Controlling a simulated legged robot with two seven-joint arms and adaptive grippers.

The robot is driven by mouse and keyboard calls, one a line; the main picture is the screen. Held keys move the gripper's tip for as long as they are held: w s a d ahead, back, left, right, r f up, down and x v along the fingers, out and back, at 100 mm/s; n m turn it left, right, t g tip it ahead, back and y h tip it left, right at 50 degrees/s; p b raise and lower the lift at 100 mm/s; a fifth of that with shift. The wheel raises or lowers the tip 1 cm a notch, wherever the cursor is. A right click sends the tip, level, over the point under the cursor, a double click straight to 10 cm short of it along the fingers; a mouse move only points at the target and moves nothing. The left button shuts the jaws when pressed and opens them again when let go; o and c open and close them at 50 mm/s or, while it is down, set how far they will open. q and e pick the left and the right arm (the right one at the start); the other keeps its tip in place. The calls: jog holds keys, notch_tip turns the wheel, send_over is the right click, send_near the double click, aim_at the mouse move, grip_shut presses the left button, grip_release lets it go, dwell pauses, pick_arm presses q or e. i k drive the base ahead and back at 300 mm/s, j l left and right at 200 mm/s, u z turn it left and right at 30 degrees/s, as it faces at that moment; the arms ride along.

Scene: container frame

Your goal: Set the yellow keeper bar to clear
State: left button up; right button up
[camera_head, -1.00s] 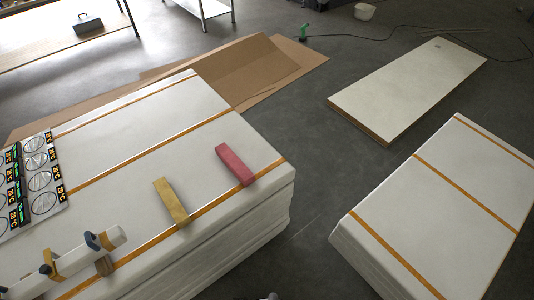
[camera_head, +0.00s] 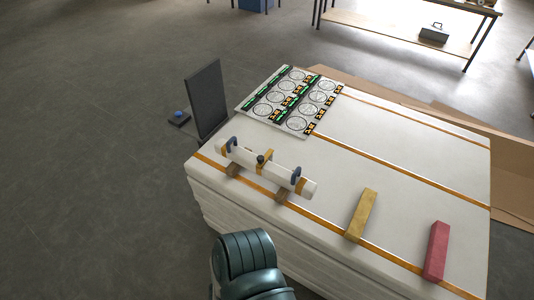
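A yellow bar-shaped block (camera_head: 361,214) lies on the white stacked slabs (camera_head: 400,180), across the orange strap near the front edge. A red block (camera_head: 436,252) lies to its right. A white tube (camera_head: 268,168) rests on small brown supports to the left, with two dark blue clamps (camera_head: 297,176) on it. A yellow piece with a dark knob (camera_head: 264,159) sits across the tube's middle. I cannot tell from the picture which yellow part is the keeper bar. A dark ribbed part of my own arm shows at the bottom, without fingertips; neither gripper is in view.
A sheet of round dials (camera_head: 292,100) lies at the stack's back left. A dark upright panel (camera_head: 207,100) stands left of the stack, near a small box with a blue button (camera_head: 179,117). Brown cardboard (camera_head: 510,165) lies behind. The floor on the left is clear.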

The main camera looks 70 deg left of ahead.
aim_at(261, 159)
jog(key=u, duration=2.45)
